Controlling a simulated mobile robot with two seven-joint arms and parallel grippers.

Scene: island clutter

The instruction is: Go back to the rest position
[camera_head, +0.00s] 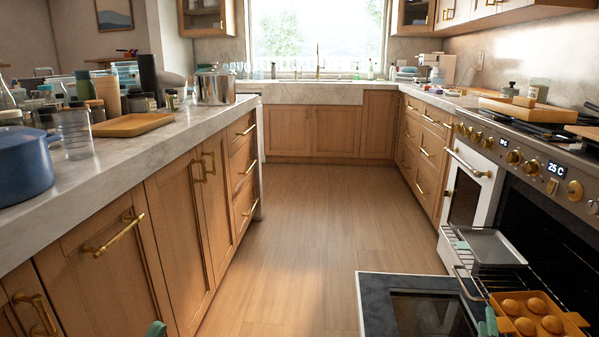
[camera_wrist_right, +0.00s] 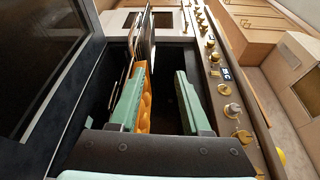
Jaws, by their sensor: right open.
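My right gripper (camera_head: 486,324) is low at the bottom right in the head view, just left of an orange tray with several round buns (camera_head: 535,316). In the right wrist view the green fingers of the right gripper (camera_wrist_right: 160,102) are spread apart, with a gap between them. The orange tray (camera_wrist_right: 146,108) shows past the left finger there; I cannot tell if they touch. A green tip of my left gripper (camera_head: 156,329) shows at the bottom edge, too little to tell its state.
The oven door (camera_head: 375,305) is open. A grey pan (camera_head: 490,247) lies on the pulled-out rack by the orange tray. The stone island (camera_head: 120,152) on the left carries a blue pot (camera_head: 24,168), jars and a wooden tray (camera_head: 134,125). The floor (camera_head: 310,230) between is clear.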

